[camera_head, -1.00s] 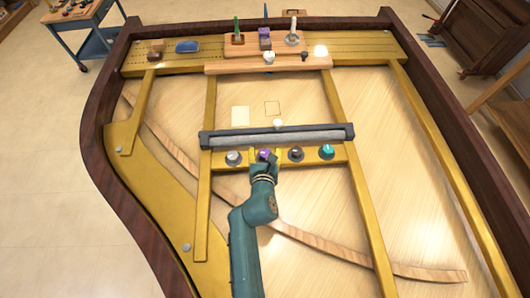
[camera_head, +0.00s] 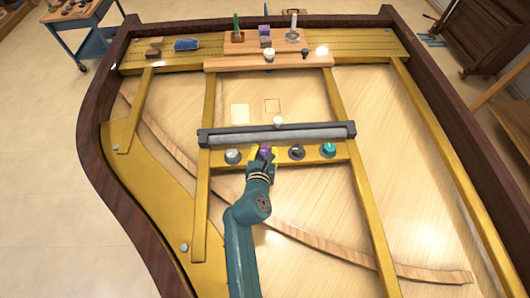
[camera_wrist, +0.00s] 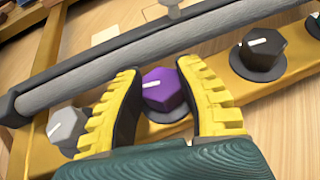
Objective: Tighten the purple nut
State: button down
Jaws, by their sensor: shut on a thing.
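The purple nut (camera_wrist: 163,88) is a six-sided knob with a white mark on its top and a dark round base. It sits on the gold bar between a grey nut and a dark nut. My gripper (camera_wrist: 160,95) has its two yellow ridged fingers on either side of the purple nut, shut on it. In the head view, my gripper (camera_head: 262,160) covers part of the purple nut (camera_head: 264,150), and only its top shows.
A grey nut (camera_wrist: 67,127) stands to the left and a dark nut (camera_wrist: 262,52) to the right; a teal nut (camera_head: 328,150) is farther right. A grey padded bar (camera_head: 277,137) runs just behind the row. Small items stand on the wooden ledge (camera_head: 230,65) at the back.

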jog(key=m+h+b, duration=0.1)
jog(key=b, duration=0.1)
jog(key=m+g+h+b, duration=0.1)
jog(key=m+h+b, duration=0.1)
jog(key=shift+a+f+h, duration=0.1)
jog(key=shift+f+h, duration=0.2)
jog(key=shift+f, duration=0.05)
jog(key=m+g+h+b, duration=0.2)
jog(key=m+h, duration=0.1)
jog(key=shift+r+m, duration=0.1)
jog(key=shift+m, duration=0.2)
jog(key=shift+m+g+h+b, duration=1.1)
jog(key=shift+m+g+h, duration=0.3)
jog(key=shift+m, duration=0.1)
jog(key=c, duration=0.6)
grip_release()
jog(key=shift+d+r, duration=0.1)
jog(key=shift+d, duration=0.1)
jog(key=shift+c, duration=0.2)
jog(key=shift+r, duration=0.1)
jog(key=shift+r, duration=0.15)
